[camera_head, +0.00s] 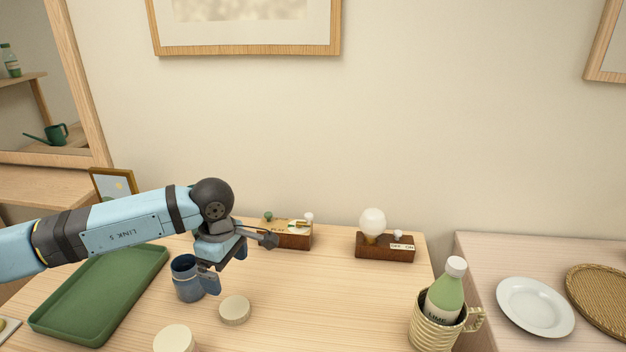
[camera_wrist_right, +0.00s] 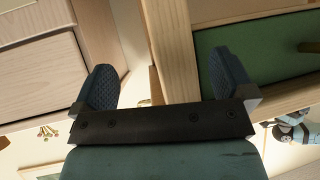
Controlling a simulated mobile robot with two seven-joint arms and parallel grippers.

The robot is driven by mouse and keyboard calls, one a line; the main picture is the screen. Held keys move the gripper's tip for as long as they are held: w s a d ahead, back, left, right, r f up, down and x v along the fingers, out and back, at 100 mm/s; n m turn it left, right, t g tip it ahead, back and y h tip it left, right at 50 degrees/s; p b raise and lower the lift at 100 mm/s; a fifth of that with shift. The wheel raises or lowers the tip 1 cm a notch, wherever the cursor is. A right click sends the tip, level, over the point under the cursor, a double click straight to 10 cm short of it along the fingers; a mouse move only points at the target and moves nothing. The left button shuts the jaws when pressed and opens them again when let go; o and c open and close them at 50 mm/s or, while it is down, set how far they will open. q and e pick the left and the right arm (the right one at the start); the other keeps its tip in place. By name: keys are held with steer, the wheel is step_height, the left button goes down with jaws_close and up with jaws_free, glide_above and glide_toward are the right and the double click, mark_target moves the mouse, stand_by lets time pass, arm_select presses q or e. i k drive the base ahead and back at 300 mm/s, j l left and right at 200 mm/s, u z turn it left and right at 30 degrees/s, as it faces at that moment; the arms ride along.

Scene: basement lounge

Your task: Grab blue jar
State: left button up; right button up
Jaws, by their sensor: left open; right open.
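The blue jar (camera_head: 186,279) stands upright on the wooden table, with its dark open top showing. My left gripper (camera_head: 225,267) is open, just right of the jar and partly over it. One finger overlaps the jar's right side in the head view; I cannot tell whether it touches. My right gripper (camera_wrist_right: 163,80) is open and empty in the right wrist view, facing wooden furniture. The jar does not show in that view.
A green tray (camera_head: 62,322) lies left of the jar. Wooden blocks with switches (camera_head: 385,248) stand at the back. The table's middle right is clear.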

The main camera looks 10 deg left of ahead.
mark_target(183, 267)
steer(key=k, duration=1)
